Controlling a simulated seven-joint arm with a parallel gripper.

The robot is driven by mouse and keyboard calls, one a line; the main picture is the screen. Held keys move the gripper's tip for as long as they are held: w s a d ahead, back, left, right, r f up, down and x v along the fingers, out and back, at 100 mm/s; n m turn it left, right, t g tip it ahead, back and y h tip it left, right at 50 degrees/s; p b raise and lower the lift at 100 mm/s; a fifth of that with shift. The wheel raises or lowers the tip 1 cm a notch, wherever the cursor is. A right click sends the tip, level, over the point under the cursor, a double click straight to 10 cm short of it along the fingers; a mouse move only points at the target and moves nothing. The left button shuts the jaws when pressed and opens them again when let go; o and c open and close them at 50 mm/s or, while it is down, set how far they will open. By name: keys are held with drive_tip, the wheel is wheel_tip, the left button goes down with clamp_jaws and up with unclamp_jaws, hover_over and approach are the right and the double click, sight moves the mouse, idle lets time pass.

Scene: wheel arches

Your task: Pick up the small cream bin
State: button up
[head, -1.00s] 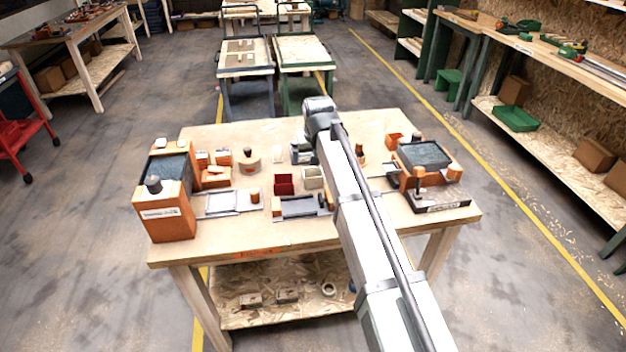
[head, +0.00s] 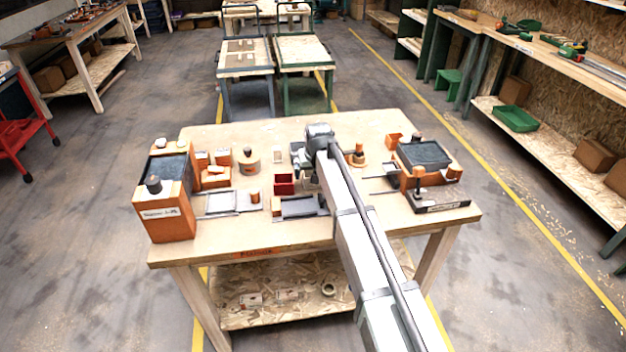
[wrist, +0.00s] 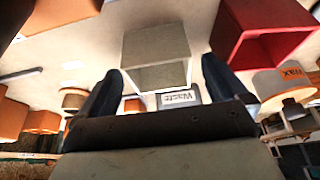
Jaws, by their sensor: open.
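The small cream bin (wrist: 157,44) shows in the wrist view as a square, open box just beyond and between my fingers. In the head view it is almost wholly hidden behind my gripper (head: 308,172), which is low over the middle of the table. In the wrist view my gripper (wrist: 162,70) is open, one finger towards each side of the bin. I see no clear contact, and I cannot tell whether the fingertips reach down past its rim.
A dark red bin (head: 284,185) stands close left of the cream bin's place; it also shows in the wrist view (wrist: 262,32). A grey tray (head: 299,207) lies in front. Orange machines stand at the left (head: 168,208) and right (head: 424,160) of the wooden table (head: 225,262).

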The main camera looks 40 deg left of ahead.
drive_tip(key=shift+w+a+f, duration=0.15)
drive_tip(key=shift+f, duration=0.4)
drive_tip(key=c, duration=1)
drive_tip(key=shift+r, duration=0.15)
drive_tip(key=shift+c, duration=0.2)
